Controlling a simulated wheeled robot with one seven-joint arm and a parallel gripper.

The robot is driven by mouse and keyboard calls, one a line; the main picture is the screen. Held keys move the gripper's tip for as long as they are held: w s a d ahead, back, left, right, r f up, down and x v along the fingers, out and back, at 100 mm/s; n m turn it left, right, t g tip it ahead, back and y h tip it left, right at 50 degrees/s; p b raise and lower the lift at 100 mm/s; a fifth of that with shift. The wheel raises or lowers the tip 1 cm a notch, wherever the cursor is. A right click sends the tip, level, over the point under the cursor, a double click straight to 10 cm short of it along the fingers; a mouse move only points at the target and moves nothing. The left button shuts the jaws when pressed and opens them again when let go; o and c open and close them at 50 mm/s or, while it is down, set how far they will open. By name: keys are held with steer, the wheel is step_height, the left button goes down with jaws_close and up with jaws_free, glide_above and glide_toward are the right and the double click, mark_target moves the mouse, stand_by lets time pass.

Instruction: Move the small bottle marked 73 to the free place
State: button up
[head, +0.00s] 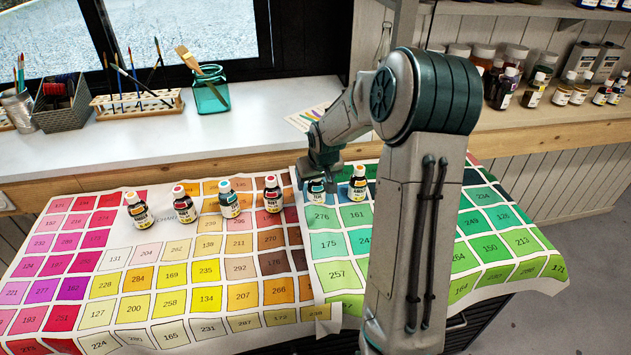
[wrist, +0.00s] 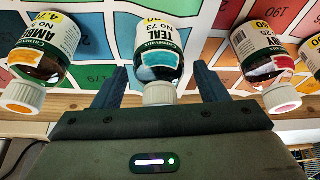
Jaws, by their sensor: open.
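A small bottle with a teal label (wrist: 158,62), marked TEAL and a number that seems to start with 7, stands between the fingers of my gripper (wrist: 160,78). The fingers are apart, one on each side of its neck and white cap, with gaps visible. In the head view my gripper (head: 325,172) is over this teal bottle (head: 316,192), which is partly hidden by it. The bottle stands upright on the colour chart, in a row of similar bottles. I cannot pick out a marked free place.
An amber bottle (head: 357,184) stands close on the right, a red-capped bottle (head: 272,194) on the left. Further left are a teal-capped (head: 229,199), a red-capped (head: 184,204) and an orange-capped bottle (head: 138,210). The front of the chart (head: 205,272) is clear. A glass jar (head: 210,92) stands behind.

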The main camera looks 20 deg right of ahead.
steer(key=p+v, duration=0.1)
steer(key=v, duration=1)
steer(key=s+a+r+g, duration=0.1)
steer(key=s+a, duration=0.5)
steer(key=s, duration=0.7)
steer(key=s+a+r+g, duration=0.1)
steer(key=s+a, duration=0.5)
steer(key=s, duration=0.6)
steer(key=shift+s+r+n, duration=0.3)
steer(key=shift+s+r, duration=0.1)
steer(key=shift+r, duration=0.05)
steer(key=p+v, duration=0.2)
steer(key=w+p+v, duration=0.1)
steer(key=p+v, duration=0.1)
steer(key=shift+d+r, duration=0.15)
steer(key=shift+r, duration=0.25)
